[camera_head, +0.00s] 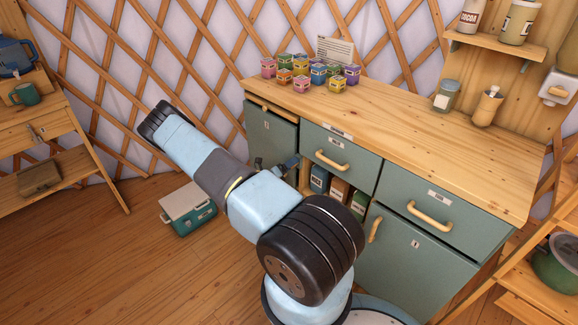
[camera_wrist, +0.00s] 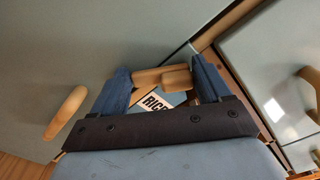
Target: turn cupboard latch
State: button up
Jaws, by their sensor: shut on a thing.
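The cupboard latch (camera_wrist: 176,79) is a small pale wooden turn-piece, seen in the wrist view between my two blue fingers. My gripper (camera_wrist: 163,86) is shut on it, with a finger at either side. A grey-green cupboard door (camera_wrist: 60,60) with a rounded wooden handle (camera_wrist: 68,111) fills the left of that view. In the head view my gripper (camera_head: 288,165) is at the counter front, beside the left cupboard door (camera_head: 268,135). The latch cannot be made out there. Its exact turn angle is hard to tell.
An open shelf with several packages (camera_head: 340,190) lies below the middle drawer (camera_head: 338,157); a RICE label (camera_wrist: 154,103) shows behind the latch. Colourful tins (camera_head: 318,70) stand on the counter. A cool box (camera_head: 188,208) sits on the floor at left. The floor at front left is clear.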

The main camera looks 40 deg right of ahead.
jog(key=shift+s+a+f+n, duration=0.1)
jog(key=shift+f+n, duration=0.15)
jog(key=shift+n, duration=0.9)
jog(key=shift+s+a+f+n, duration=0.1)
jog(key=shift+f+n, duration=0.1)
jog(key=shift+n, duration=0.9)
jog(key=shift+a+f+n, duration=0.1)
jog(key=shift+f+n, duration=0.15)
jog(key=shift+n, duration=0.9)
jog(key=shift+s, duration=0.1)
jog(key=o, duration=0.7)
jog(key=shift+d, duration=0.1)
jog(key=o, duration=0.3)
jog(key=shift+d+r, duration=0.1)
jog(key=s+a, duration=0.1)
jog(key=a, duration=1.2)
jog(key=shift+a, duration=0.4)
